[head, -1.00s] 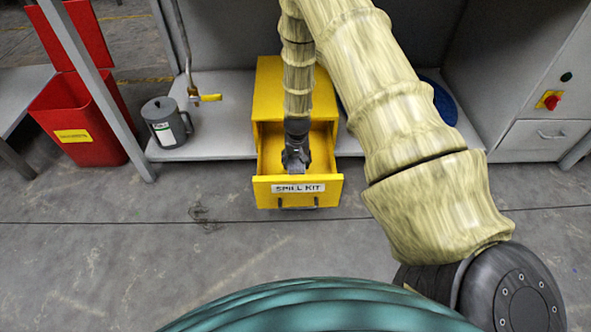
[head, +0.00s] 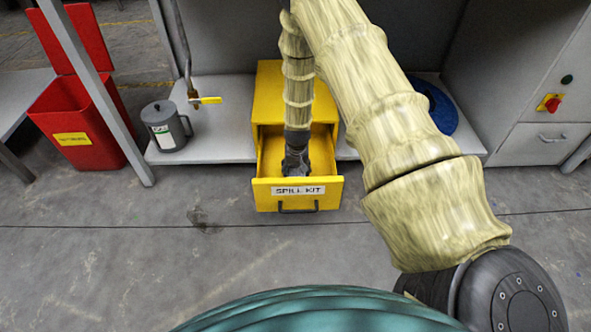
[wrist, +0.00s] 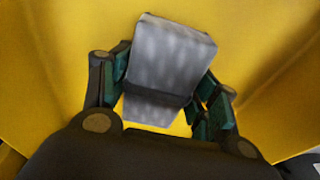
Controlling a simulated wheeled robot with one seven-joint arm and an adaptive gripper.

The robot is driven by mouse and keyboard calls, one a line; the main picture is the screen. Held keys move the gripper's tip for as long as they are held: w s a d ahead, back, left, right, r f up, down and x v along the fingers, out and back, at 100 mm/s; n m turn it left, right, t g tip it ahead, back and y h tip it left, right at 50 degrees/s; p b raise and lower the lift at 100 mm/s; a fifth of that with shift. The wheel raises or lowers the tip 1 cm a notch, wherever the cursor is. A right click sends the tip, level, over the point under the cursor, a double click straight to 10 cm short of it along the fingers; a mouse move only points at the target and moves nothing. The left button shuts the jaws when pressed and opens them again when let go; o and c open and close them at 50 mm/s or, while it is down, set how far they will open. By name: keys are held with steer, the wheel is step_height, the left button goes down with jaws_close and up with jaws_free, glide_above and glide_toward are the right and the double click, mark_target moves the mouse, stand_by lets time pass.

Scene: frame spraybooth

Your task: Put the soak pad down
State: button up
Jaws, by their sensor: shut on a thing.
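The soak pad (wrist: 170,55) is a pale grey block in the wrist view. My gripper (wrist: 165,92) is shut on it, with a dark finger with teal pads on each side. In the head view my gripper (head: 296,165) points down inside the open yellow drawer labelled SPILL KIT (head: 262,190). The pad is hidden there behind the gripper and drawer front. Yellow drawer surfaces surround the pad in the wrist view. I cannot tell whether the pad touches the drawer floor.
The yellow cabinet (head: 268,95) stands behind the drawer. A grey can (head: 165,128) and a yellow-handled valve (head: 207,100) are at its left. A red bin (head: 85,125) stands further left. A blue coiled item (head: 440,110) lies at the right. The floor in front is clear.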

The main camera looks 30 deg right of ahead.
mark_target(297, 172)
steer(key=shift+s+a+f, duration=0.15)
steer(key=shift+s+f, duration=0.1)
steer(key=shift+f, duration=0.25)
steer(key=o, duration=0.9)
steer(key=shift+o, duration=1.3)
steer(key=shift+f, duration=0.25)
steer(key=shift+w+r, duration=0.1)
steer(key=shift+r, duration=0.2)
steer(key=shift+r, duration=0.3)
step_height(297, 172, up, 12)
steer(key=s+p, duration=0.1)
steer(key=p, duration=0.4)
steer(key=shift+s+a+r, duration=0.15)
steer(key=shift+s+a, duration=0.1)
steer(key=shift+a, duration=0.1)
